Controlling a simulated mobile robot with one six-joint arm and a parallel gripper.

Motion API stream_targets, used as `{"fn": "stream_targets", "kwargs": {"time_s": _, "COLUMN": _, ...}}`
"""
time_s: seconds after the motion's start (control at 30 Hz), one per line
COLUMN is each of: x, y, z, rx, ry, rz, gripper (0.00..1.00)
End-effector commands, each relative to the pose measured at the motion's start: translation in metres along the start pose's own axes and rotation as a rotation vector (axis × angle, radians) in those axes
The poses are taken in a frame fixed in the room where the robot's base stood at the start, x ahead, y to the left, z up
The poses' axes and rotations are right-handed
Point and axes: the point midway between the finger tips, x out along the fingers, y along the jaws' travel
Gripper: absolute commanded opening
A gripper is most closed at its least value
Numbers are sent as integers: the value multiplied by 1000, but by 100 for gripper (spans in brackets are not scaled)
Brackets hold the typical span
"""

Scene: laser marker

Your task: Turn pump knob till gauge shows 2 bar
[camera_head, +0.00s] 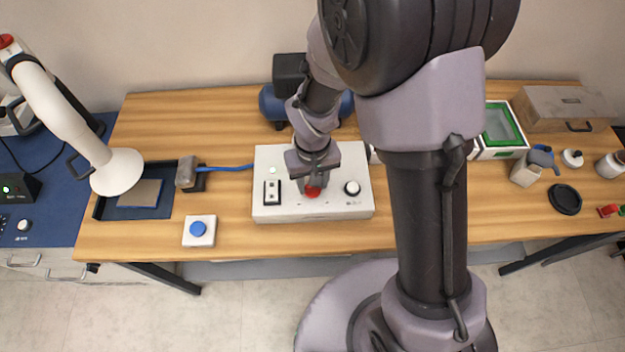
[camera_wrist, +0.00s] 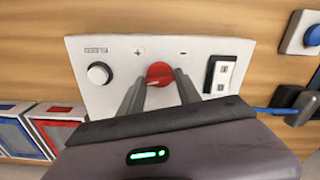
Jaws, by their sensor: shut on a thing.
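The white pump control box (camera_head: 335,207) stands on the wooden table under my arm, with a red knob (camera_head: 312,191) on its sloped front. In the wrist view the red knob (camera_wrist: 160,73) sits between my two finger tips, with plus and minus marks on the panel (camera_wrist: 125,60) above it. My gripper (camera_wrist: 160,82) is shut on the red knob; it also shows over the box in the head view (camera_head: 313,180). A black-and-white knob (camera_head: 352,188) and a black rocker switch (camera_head: 271,192) flank it. A blue compressor (camera_head: 268,103) is mostly hidden behind my arm. No gauge reading is legible.
A blue push button on a white base (camera_head: 198,231) and a blue-handled tool (camera_head: 225,168) lie left of the box. A dark tray (camera_head: 165,210) and a white robot arm (camera_head: 65,115) stand further left. A green-edged container (camera_head: 502,130) is at right.

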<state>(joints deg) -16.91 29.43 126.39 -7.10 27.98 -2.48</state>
Motion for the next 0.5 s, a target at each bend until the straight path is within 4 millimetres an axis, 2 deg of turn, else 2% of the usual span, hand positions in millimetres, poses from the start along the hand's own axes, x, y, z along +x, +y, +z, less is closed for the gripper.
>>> {"fn": "stream_targets", "kwargs": {"time_s": 0.03, "x": 0, "y": 0, "z": 0, "rx": 1, "ry": -1, "rz": 0, "gripper": 0}}
{"fn": "stream_targets", "kwargs": {"time_s": 0.07, "x": 0, "y": 0, "z": 0, "rx": 1, "ry": -1, "rz": 0, "gripper": 42}}
{"fn": "stream_targets", "kwargs": {"time_s": 0.17, "x": 0, "y": 0, "z": 0, "rx": 2, "ry": -1, "rz": 0, "gripper": 62}}
{"fn": "stream_targets", "kwargs": {"time_s": 0.5, "x": -3, "y": 0, "z": 0, "rx": 3, "ry": 0, "rz": 0, "gripper": 62}}
